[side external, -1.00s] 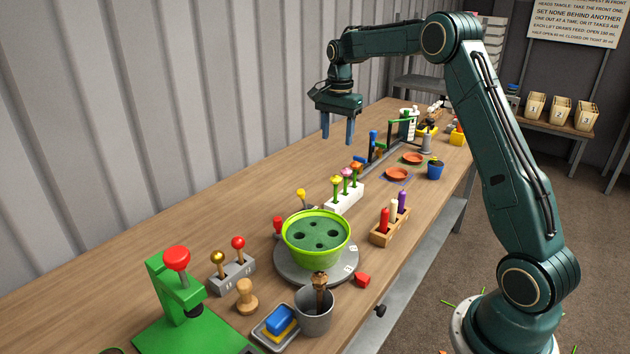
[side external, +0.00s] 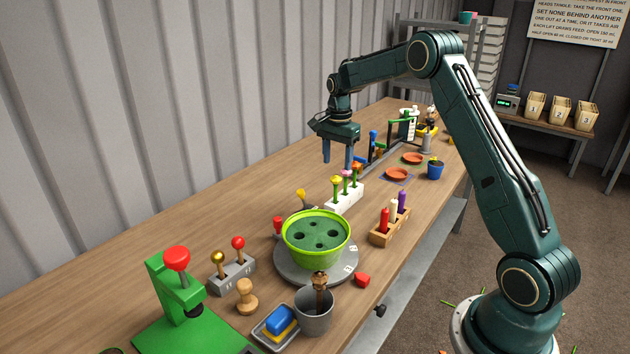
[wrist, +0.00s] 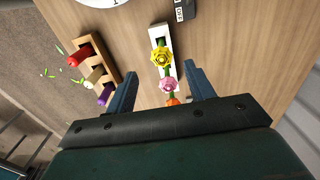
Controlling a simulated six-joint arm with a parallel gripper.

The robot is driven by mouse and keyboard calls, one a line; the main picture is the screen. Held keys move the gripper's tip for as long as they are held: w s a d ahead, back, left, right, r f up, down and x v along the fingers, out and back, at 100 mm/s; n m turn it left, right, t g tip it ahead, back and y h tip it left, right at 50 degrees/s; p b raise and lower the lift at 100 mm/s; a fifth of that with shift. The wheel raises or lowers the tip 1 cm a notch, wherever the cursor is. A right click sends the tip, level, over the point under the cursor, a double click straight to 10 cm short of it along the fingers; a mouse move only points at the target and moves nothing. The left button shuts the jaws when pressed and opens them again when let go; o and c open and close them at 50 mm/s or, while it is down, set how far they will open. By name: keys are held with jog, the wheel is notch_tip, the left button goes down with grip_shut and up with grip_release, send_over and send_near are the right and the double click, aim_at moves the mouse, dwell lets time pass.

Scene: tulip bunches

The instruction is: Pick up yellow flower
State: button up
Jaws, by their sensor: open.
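The yellow flower (side external: 336,181) stands upright on a green stem in the near end of a white block (side external: 345,199). A pink flower (side external: 347,173) and an orange flower (side external: 356,166) stand behind it in a row. My gripper (side external: 338,161) is open and empty, pointing down above the flowers. In the wrist view the yellow flower (wrist: 160,56) lies just beyond the fingertips.
A wooden rack (side external: 390,232) with red, white and purple pegs stands right of the block. A green pot (side external: 317,240) on a grey turntable (side external: 280,262) stands in front. A yellow-topped item (side external: 301,195) is near the block's left. The table toward the wall is clear.

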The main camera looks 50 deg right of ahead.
aim_at(336, 176)
jog(key=shift+f, duration=1.05)
jog(key=shift+f, duration=0.1)
jog(key=shift+w+a+f, duration=0.1)
jog(key=shift+f, duration=2.4)
jog(key=shift+c, duration=0.2)
jog(key=c, duration=1)
